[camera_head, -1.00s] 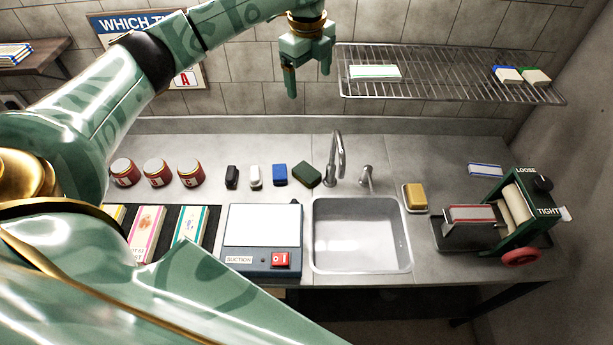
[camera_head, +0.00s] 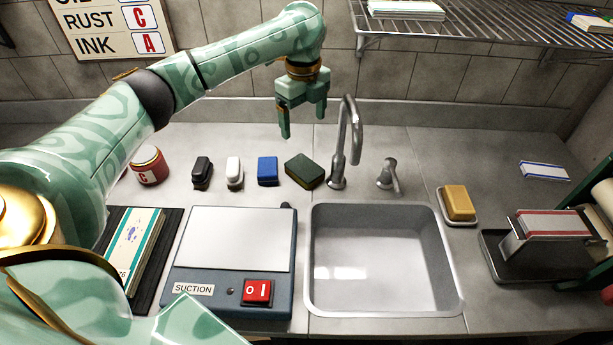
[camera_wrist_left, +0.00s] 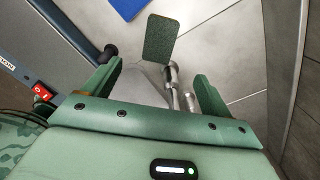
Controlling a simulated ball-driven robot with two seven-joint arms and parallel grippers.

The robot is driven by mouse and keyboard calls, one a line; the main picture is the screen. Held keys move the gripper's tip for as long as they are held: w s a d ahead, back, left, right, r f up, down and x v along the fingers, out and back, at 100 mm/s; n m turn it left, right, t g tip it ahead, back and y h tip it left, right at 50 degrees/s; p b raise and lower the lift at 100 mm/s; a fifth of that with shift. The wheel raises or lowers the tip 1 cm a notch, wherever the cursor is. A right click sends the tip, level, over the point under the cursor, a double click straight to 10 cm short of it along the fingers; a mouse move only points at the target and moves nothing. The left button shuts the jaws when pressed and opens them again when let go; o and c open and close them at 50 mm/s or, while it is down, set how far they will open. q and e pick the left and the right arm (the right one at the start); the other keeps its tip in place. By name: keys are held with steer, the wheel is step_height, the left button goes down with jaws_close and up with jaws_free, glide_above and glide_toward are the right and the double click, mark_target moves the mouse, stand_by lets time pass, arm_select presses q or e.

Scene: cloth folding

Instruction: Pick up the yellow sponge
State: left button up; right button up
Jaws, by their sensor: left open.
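A yellow block (camera_head: 459,203) that looks like a sponge or soap lies on a small white dish right of the sink. A dark green pad (camera_head: 304,170) with a thin yellowish edge lies on the counter left of the faucet; whether it is a sponge's top is unclear. My left gripper (camera_head: 303,118) is open and empty, fingers down, above and behind the green pad. In the left wrist view the green pad (camera_wrist_left: 160,38) lies beyond the open fingers (camera_wrist_left: 158,75). The yellow block is not seen there. My right gripper is not in view.
The faucet (camera_head: 347,145) and its lever (camera_head: 389,176) stand close right of the gripper. Blue (camera_head: 268,170), white and black small blocks lie left of the pad. The suction box (camera_head: 237,240) and sink (camera_head: 462,290) are in front. A wire shelf (camera_head: 480,27) hangs above right.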

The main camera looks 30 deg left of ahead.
arm_select(q)
steer(key=b, duration=0.4)
glide_above(305, 166)
step_height(305, 166, down, 9)
steer(key=shift+a+r, duration=0.1)
step_height(305, 166, down, 6)
steer(key=b, duration=0.3)
steer(key=shift+r, duration=0.2)
steer(key=shift+s+r, duration=0.15)
steer(key=shift+r, duration=0.1)
steer(key=c, duration=1.2)
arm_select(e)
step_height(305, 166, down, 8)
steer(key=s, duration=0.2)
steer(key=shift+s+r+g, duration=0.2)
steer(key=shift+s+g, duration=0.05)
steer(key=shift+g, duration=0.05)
arm_select(q)
steer(key=shift+o, duration=0.2)
steer(key=shift+r, duration=0.1)
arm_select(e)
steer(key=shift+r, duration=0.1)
